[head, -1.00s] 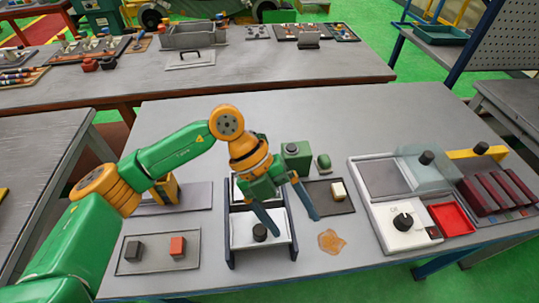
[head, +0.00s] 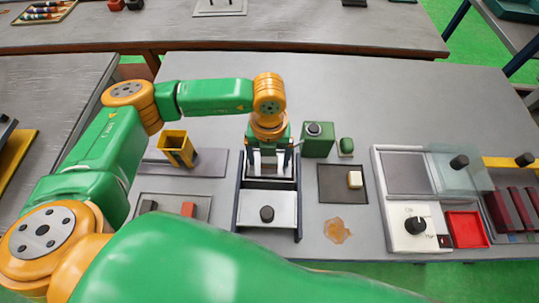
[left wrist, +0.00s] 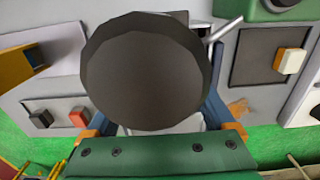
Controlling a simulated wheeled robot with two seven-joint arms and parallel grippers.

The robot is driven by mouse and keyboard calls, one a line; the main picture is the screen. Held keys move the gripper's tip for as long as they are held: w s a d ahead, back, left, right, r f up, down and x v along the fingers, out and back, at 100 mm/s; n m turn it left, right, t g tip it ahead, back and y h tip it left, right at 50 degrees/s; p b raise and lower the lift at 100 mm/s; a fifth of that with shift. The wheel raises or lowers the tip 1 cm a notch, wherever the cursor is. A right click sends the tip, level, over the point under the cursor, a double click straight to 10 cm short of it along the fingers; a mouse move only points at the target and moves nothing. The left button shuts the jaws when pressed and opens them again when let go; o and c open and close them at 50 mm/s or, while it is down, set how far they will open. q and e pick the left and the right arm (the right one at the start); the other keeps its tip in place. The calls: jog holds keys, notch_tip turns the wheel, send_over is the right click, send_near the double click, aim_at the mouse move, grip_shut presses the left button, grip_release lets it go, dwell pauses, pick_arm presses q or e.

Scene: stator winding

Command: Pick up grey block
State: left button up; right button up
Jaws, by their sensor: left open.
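The grey block (head: 148,206) is a small dark block on the tray at left, left of the red block (head: 188,209). My arm link partly covers that tray. In the left wrist view the grey block (left wrist: 40,119) shows at lower left. My left gripper (head: 269,165) points down over the rear of the blue-sided stand (head: 238,205), right of and behind the grey block. It is open, and its fingers stand either side of a large dark round knob (left wrist: 145,72) close to the wrist camera. I cannot tell whether they touch it. My right gripper is not in view.
A white plate with a black knob (head: 267,213) fills the stand's front. A yellow cup (head: 177,148) is behind the block tray. A green box (head: 318,139) and a dark tray with a cream block (head: 355,180) are right of the stand. An amber spill (head: 337,231) lies in front.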

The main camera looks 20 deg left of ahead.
pick_arm(q)
jog(key=shift+w, duration=0.1)
jog(key=shift+c, duration=0.8)
grip_shut()
